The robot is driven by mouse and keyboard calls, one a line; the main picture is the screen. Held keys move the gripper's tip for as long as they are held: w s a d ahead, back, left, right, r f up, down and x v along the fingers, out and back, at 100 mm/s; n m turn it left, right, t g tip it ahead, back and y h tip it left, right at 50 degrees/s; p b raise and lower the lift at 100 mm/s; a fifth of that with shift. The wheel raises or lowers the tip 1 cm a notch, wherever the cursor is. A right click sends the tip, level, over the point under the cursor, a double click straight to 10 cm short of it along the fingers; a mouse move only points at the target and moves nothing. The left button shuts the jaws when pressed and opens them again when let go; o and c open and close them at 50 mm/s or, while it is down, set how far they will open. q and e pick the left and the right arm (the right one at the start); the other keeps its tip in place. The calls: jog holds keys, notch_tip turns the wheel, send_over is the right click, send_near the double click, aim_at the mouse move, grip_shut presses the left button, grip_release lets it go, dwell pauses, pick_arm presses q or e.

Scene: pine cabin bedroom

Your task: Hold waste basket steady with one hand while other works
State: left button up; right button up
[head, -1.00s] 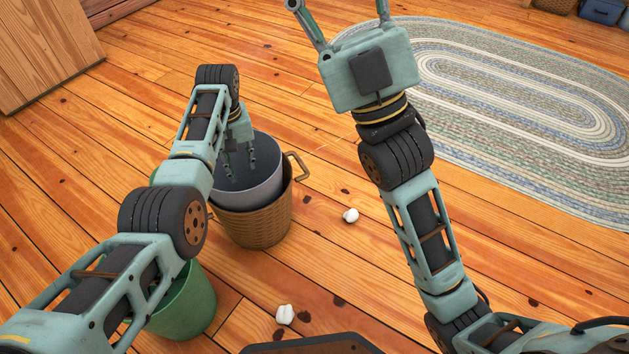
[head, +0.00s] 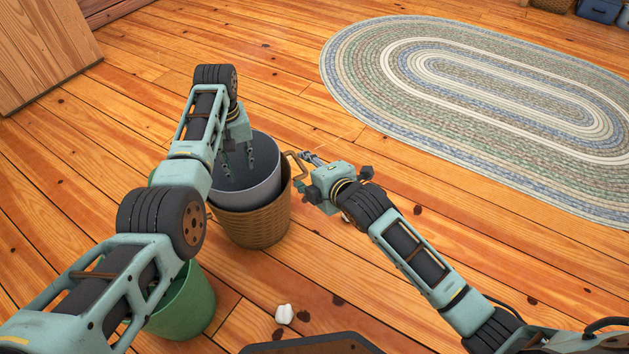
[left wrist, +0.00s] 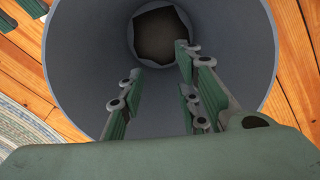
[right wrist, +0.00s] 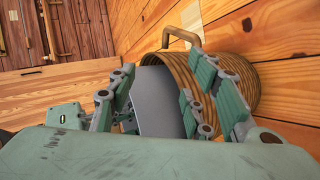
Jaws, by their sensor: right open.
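The waste basket is a brown wicker basket (head: 255,226) standing upright on the floor, with a grey liner bin (head: 262,192) inside it. The basket and its loop handle (right wrist: 183,36) show in the right wrist view. My left gripper (head: 239,162) reaches down into the liner; its fingers are apart with nothing between them. The left wrist view shows the liner's round inner wall (left wrist: 85,70) and dark bottom. My right gripper (head: 304,173) is low beside the basket's right side, near the handle, fingers spread toward it. I cannot tell whether it touches.
A green bin (head: 186,308) stands at the lower left, partly behind my left arm. A white crumpled piece (head: 285,314) lies on the floor in front. An oval braided rug (head: 480,90) lies at the upper right.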

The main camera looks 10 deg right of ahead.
aim_at(302, 177)
jog(key=w+a+f+g, duration=0.1)
jog(key=w+f, duration=0.4)
jog(key=f, duration=0.3)
jog(key=shift+n+h, duration=0.3)
jog(key=shift+h, duration=0.1)
jog(key=shift+c, duration=0.4)
grip_shut()
jog(key=shift+a+r, duration=0.1)
